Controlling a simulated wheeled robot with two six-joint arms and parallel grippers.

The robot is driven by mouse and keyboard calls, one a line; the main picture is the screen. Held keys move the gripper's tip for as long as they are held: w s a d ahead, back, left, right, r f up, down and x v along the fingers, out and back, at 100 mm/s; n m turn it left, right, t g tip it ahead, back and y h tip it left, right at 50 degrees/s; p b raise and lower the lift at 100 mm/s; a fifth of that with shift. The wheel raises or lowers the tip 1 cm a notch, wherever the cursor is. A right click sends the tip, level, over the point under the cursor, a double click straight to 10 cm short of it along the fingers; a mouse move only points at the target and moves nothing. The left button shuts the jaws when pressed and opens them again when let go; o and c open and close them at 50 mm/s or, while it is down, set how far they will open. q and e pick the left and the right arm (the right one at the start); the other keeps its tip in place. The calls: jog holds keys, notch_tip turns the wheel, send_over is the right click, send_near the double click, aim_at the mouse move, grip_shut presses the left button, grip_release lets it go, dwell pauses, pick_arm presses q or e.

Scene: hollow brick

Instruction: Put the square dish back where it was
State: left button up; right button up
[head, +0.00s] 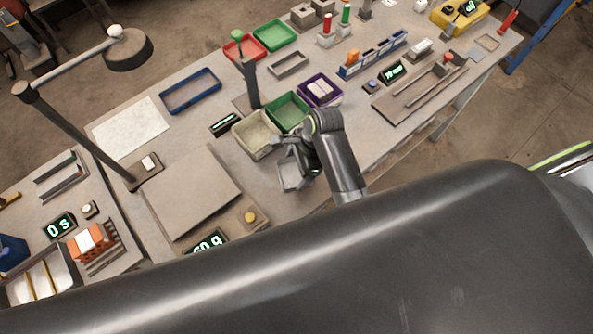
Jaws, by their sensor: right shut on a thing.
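My right arm comes in from below the middle of the picture, and my right gripper (283,158) is at the near edge of the table. It is shut on a small grey square dish (290,179), which looks tilted, just below the beige bin. The arm and gripper cover part of the dish. I cannot tell whether the dish touches the table. My left gripper is not in view.
A beige bin (246,140), a green bin (287,117) and a purple bin (335,90) stand close beyond the gripper. A large scale plate (190,190) lies to the left. A dark post (251,80) stands behind the bins. A blue tray (191,107) lies further back.

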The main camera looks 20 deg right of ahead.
aim_at(298, 173)
notch_tip(298, 173, down, 4)
jog(key=shift+w+r+p, duration=0.1)
jog(key=shift+r+p, duration=0.05)
jog(key=shift+p, duration=0.2)
jog(key=shift+f, duration=0.45)
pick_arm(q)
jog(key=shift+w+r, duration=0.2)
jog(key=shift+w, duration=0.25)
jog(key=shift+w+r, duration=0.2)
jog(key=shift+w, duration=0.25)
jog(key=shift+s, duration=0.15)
pick_arm(e)
jog(key=shift+f, duration=0.1)
jog(key=o, duration=0.9)
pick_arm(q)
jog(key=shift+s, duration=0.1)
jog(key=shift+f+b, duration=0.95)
pick_arm(e)
jog(key=v, duration=1.2)
